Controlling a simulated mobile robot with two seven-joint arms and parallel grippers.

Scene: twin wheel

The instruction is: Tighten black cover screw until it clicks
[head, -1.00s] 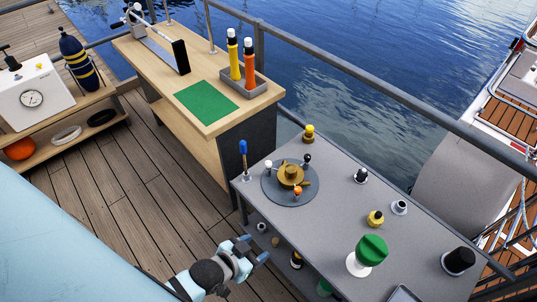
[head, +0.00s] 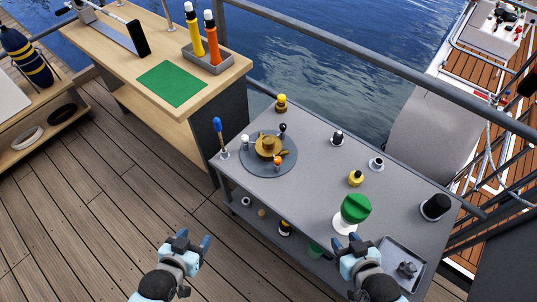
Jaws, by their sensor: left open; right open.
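A brass-coloured housing (head: 268,146) sits on a round grey plate (head: 287,163) on the grey table. Small knobs stand around it: a black one (head: 283,128) at the back right, a white one (head: 245,139) at the left and an orange one (head: 277,160) in front. The black knob looks like the black cover screw; its thread is hidden. My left gripper (head: 194,241) is open and empty, over the deck in front of the table's left part. My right gripper (head: 346,241) is open at the table's front edge, just below the green-topped white item. Neither gripper touches the housing.
On the grey table (head: 310,190) stand a blue-handled tool (head: 219,135), a green-topped white item (head: 355,208), yellow and black fittings, a black cup (head: 435,207) and a grey tray (head: 402,250). A wooden bench (head: 130,85) and a railing lie behind. Deck is free at left.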

